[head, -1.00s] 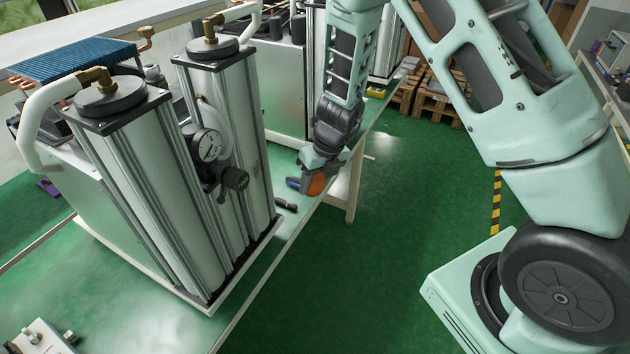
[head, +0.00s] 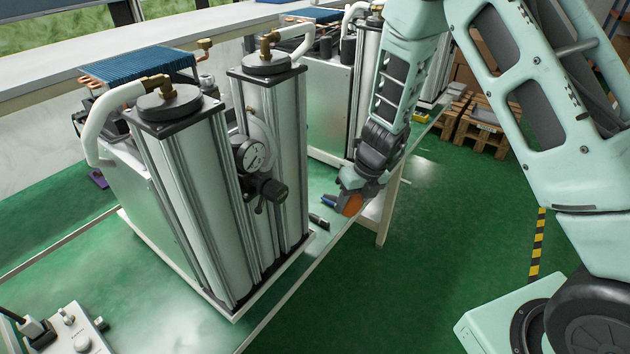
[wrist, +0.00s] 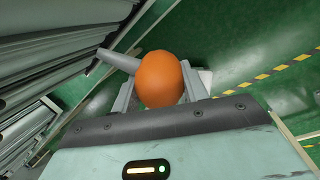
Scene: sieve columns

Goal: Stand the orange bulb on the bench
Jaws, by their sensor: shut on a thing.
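The orange bulb (wrist: 160,79) is between the two fingers of my gripper (wrist: 158,92) in the wrist view. My gripper is shut on it. A grey stem-like piece (wrist: 118,60) reaches left from beside the bulb; I cannot tell whether it belongs to it. In the head view the bulb (head: 352,206) shows as a small orange patch under my gripper (head: 349,201), with a blue tip (head: 328,200) beside it. It is held near the front edge of the bench (head: 150,325). The bulb's underside is hidden.
A twin-column unit with a gauge (head: 252,154) fills the bench's middle. A small dark object (head: 318,221) lies near the bench edge below my gripper. A second unit (head: 330,110) stands behind. A control box (head: 75,335) is at the near left. Green floor is open at right.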

